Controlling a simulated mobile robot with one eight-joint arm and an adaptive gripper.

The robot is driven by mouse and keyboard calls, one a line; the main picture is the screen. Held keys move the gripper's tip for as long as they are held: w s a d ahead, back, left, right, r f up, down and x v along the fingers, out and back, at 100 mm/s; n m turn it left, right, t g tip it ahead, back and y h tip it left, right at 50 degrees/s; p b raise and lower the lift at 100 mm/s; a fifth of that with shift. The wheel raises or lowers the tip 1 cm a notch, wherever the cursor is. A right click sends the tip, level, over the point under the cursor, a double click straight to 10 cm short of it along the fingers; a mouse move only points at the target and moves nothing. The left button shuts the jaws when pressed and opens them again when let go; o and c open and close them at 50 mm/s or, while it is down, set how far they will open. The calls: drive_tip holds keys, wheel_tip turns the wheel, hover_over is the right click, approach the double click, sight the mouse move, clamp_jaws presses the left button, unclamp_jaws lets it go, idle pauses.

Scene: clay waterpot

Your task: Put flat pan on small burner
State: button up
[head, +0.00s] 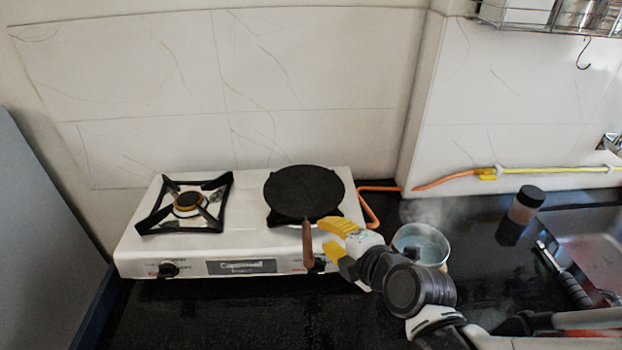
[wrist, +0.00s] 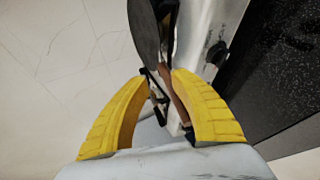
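The flat pan (head: 303,190) is a round black pan with a brown handle, resting over the right-hand burner of the white two-burner stove (head: 243,238). Its handle points toward the front edge. The left burner (head: 188,201) is bare, with a black pan support around a brass-coloured ring. My gripper (head: 325,237) has yellow fingers and is open just right of the handle. In the wrist view, my gripper (wrist: 158,78) is open, with the brown handle (wrist: 181,96) beyond the fingers, near the right one. I cannot tell whether they touch. The pan hides the right burner.
A glass pot (head: 421,243) stands on the dark counter right of the stove, close to my arm. A dark bottle (head: 519,215) stands farther right beside the sink. An orange hose (head: 443,181) runs along the wall. The wall tiles are close behind the stove.

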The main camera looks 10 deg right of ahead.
drive_tip(key=s+d+r+m+g+h, duration=0.2)
drive_tip(key=s+d+m, duration=0.3)
drive_tip(key=m, duration=0.6)
drive_tip(key=s+d+r+m+g+h, duration=0.1)
drive_tip(key=s+d+m, duration=0.4)
drive_tip(key=m, duration=0.6)
drive_tip(key=shift+d+r+m+g+h, duration=0.35)
drive_tip(key=shift+g+h, duration=0.45)
drive_tip(key=shift+h, duration=0.2)
